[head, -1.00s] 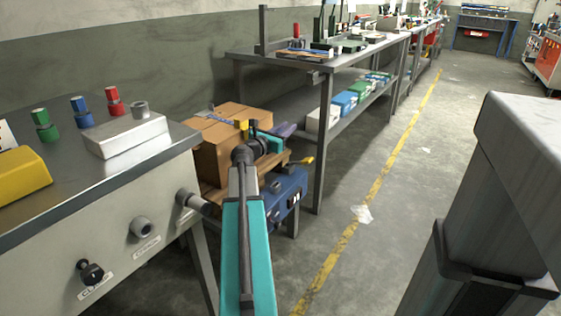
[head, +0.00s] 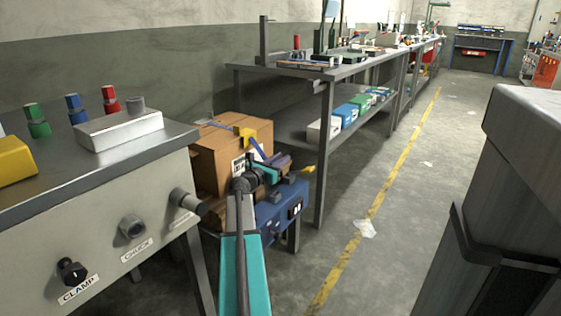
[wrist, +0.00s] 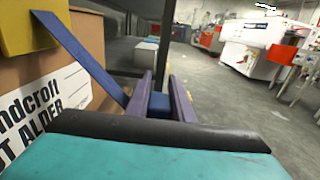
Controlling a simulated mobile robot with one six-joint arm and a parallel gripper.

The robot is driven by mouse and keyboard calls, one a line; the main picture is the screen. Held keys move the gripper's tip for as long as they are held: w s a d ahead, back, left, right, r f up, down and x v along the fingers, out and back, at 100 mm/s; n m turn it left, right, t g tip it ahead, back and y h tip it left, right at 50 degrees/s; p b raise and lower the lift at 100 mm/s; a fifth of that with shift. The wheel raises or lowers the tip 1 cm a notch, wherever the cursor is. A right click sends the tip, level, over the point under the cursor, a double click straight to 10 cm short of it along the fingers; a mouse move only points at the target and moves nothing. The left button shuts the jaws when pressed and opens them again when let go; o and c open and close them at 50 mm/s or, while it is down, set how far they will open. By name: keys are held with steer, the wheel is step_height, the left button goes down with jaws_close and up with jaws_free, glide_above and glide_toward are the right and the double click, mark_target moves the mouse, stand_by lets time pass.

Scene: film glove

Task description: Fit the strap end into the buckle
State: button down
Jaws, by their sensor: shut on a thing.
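A yellow block (head: 245,136) sits at the upper edge of a cardboard box; it may be the buckle, but its opening does not show. It also shows at the upper left of the wrist view (wrist: 30,27). A blue strap (wrist: 82,58) runs from it, slanting down to my gripper (wrist: 160,86). The purple fingers are shut on a blue piece (wrist: 158,103), seemingly the strap end; the join is partly hidden behind the left finger. In the head view my gripper (head: 278,162) is in front of the box's right side, below and right of the yellow block.
A control bench (head: 90,200) is at the left, a long workbench (head: 300,70) behind.

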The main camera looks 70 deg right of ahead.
steer(key=shift+f+b, duration=2.05)
steer(key=shift+f, duration=0.8)
steer(key=shift+s+f+b, duration=0.1)
steer(key=shift+f+b, duration=1.3)
steer(key=shift+f, duration=0.5)
stand_by(0.7)
steer(key=c, duration=1.5)
jaws_free()
steer(key=shift+o, duration=0.2)
steer(key=p+v, duration=0.4)
steer(key=v, duration=0.8)
steer(key=shift+a+r, duration=0.1)
steer(key=shift+a, duration=0.05)
steer(key=shift+p+v, duration=0.35)
steer(key=shift+v, duration=0.45)
